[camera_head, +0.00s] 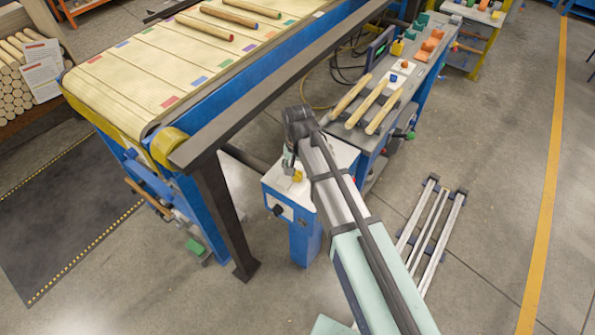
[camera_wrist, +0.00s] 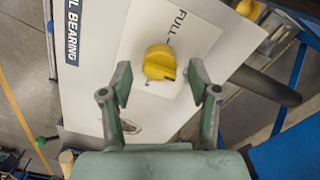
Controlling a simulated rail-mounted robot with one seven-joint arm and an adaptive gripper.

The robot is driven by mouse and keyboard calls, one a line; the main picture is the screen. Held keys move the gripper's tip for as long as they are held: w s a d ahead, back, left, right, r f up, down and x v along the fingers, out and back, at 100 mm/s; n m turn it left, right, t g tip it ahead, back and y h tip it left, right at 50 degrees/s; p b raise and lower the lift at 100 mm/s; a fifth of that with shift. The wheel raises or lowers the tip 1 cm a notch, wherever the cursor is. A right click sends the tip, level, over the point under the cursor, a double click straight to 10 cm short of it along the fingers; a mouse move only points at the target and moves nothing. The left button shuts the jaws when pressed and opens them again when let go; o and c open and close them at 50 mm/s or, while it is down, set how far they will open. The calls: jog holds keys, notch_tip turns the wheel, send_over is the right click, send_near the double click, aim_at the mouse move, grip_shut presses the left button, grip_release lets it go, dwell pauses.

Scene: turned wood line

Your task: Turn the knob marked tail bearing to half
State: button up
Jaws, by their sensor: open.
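The yellow knob (camera_wrist: 160,62) sits on a white plate in the wrist view, with a small dark mark on its lower edge. The word FULL and a tick are printed above it. A dark blue label (camera_wrist: 72,30), partly cut off, reads "L BEARING". My gripper (camera_wrist: 160,84) is open, one finger on each side just below the knob, apart from it. In the head view the knob (camera_head: 297,176) shows small and yellow on the white top of a blue pedestal (camera_head: 305,240), beside my gripper (camera_head: 289,165). Other scale marks are too small to read.
A conveyor (camera_head: 150,75) with coloured patches and turned rods stands left of the pedestal, its dark frame leg close by. A bench (camera_head: 375,140) with wooden rods adjoins behind right. Metal rails (camera_head: 430,225) lie on the floor at right. Open floor lies further right.

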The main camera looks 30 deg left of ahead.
aim_at(298, 171)
notch_tip(298, 171, up, 11)
dwell(0.4)
jog(key=shift+d, duration=0.1)
